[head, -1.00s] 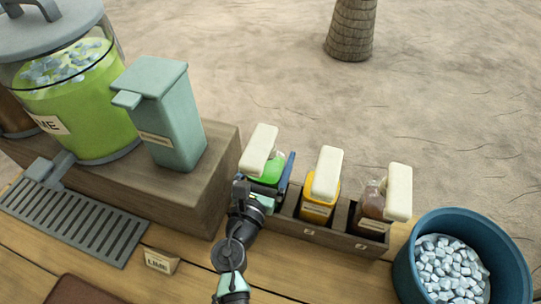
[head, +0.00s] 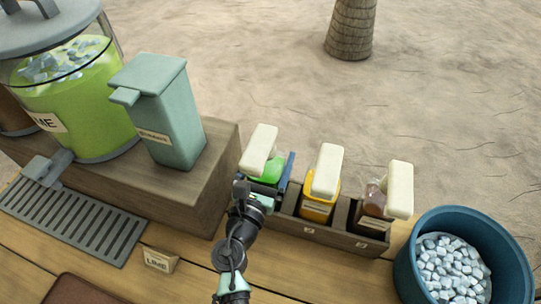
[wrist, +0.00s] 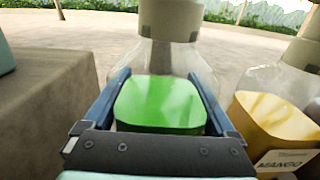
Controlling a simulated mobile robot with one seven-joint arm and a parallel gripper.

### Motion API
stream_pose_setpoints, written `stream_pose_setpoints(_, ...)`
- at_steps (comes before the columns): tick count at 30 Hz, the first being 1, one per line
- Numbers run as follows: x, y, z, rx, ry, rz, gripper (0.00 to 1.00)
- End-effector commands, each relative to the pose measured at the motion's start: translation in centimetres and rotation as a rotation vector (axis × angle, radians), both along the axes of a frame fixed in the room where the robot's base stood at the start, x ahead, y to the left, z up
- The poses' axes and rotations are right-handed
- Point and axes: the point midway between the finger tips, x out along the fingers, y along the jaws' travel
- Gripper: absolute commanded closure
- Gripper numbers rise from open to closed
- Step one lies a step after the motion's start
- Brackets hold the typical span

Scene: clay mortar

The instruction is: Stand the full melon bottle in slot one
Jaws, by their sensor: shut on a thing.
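The bottle of green liquid (head: 267,170) has a cream pump top and stands upright at the left end of the wooden rack (head: 330,241). It also shows in the wrist view (wrist: 160,104), between the blue fingers. I take it for the melon bottle; its label is not visible. My gripper (head: 268,183) is shut on it, one finger on each side. The gripper and arm hide the bottle's lower part and the left slot, so I cannot tell how deep it sits.
The yellow mango bottle (head: 319,205) and a dark brown bottle (head: 373,207) fill the other slots. A blue ice tub (head: 405,270) stands right of the rack. A wooden block (head: 213,180) rises close on the left, bearing a teal container (head: 176,120) and the lime dispenser (head: 90,120).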

Motion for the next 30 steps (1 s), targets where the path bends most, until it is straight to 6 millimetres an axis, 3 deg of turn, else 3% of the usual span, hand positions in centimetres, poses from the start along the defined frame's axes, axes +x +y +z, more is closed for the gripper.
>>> stream_pose_setpoints(18,0.1,0.0,-0.8,0.000,-0.006,0.000,1.00)
stream_pose_setpoints(19,0.1,0.0,-0.7,0.000,-0.006,0.000,0.05)
stream_pose_setpoints(20,0.1,0.0,-0.7,0.000,-0.005,0.000,0.00)
stream_pose_setpoints(30,0.0,0.0,-1.1,0.000,0.002,0.000,0.00)
